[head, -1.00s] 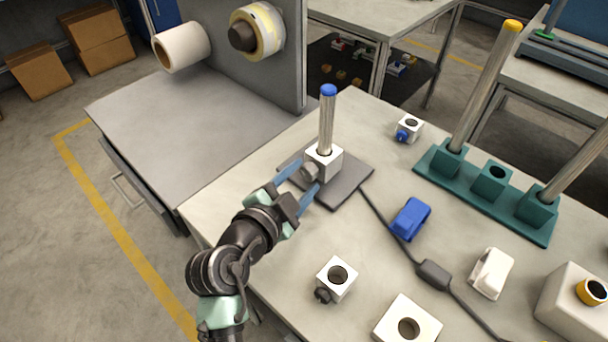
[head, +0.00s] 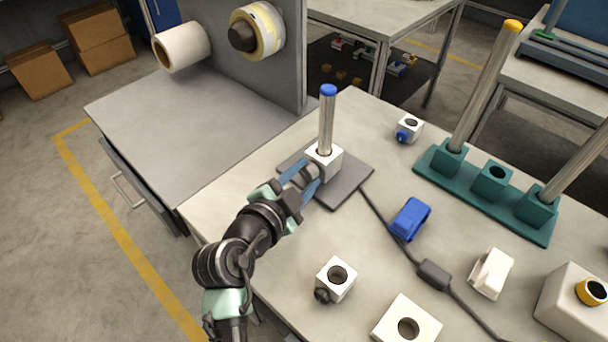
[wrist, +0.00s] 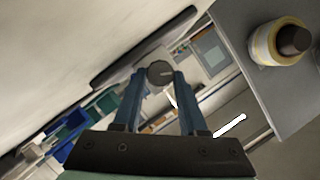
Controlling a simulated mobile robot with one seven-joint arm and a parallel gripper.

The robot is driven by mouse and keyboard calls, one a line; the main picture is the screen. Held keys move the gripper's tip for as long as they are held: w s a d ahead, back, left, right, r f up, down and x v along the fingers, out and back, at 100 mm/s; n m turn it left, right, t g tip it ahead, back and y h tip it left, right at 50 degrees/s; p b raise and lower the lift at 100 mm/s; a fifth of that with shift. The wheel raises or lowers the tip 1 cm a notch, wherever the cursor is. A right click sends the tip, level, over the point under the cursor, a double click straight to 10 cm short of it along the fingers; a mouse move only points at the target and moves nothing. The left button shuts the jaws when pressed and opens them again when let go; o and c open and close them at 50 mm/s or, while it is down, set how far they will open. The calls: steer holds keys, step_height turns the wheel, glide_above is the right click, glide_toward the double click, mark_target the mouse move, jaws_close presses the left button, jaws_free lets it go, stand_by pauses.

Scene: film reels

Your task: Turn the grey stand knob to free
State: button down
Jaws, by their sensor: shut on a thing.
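The stand is a flat grey base plate (head: 345,190) with a white block (head: 325,160) on it. An upright metal rod (head: 326,125) with a blue cap rises from the block. The grey stand knob (wrist: 159,74) sits on the block's side facing me; its round face carries a short light line in the wrist view. My gripper (head: 309,179) has its two blue fingers closed around the knob, one on each side. In the head view the fingers mostly hide the knob.
A white block with a dark knob (head: 336,278) lies in front on the table. A blue clip (head: 410,218), a cable with a grey box (head: 433,274) and a teal rod rack (head: 485,195) are to the right. A grey upright panel (head: 270,60) stands behind left.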

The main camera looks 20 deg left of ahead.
steer(key=n+p, duration=0.1)
steer(key=n+g+h, duration=0.1)
steer(key=n, duration=0.1)
steer(key=shift+w+a+r+h+p, duration=0.1)
steer(key=shift+a+r+h+p, duration=0.1)
steer(key=shift+h+p, duration=0.15)
steer(key=n+g+h+p, duration=0.1)
steer(key=n+h, duration=0.1)
steer(key=n, duration=0.1)
steer(key=shift+a, duration=0.2)
steer(key=n+h, duration=0.2)
steer(key=n, duration=0.1)
steer(key=shift+w+a+f, duration=0.1)
steer(key=shift+a+f, duration=0.05)
steer(key=shift+a, duration=0.05)
steer(key=n+h, duration=0.2)
steer(key=n, duration=0.1)
steer(key=shift+a+f+g, duration=0.15)
steer(key=shift+g, duration=0.15)
steer(key=shift+h, duration=0.25)
steer(key=c, duration=0.7)
jaws_free()
steer(key=shift+c, duration=0.2)
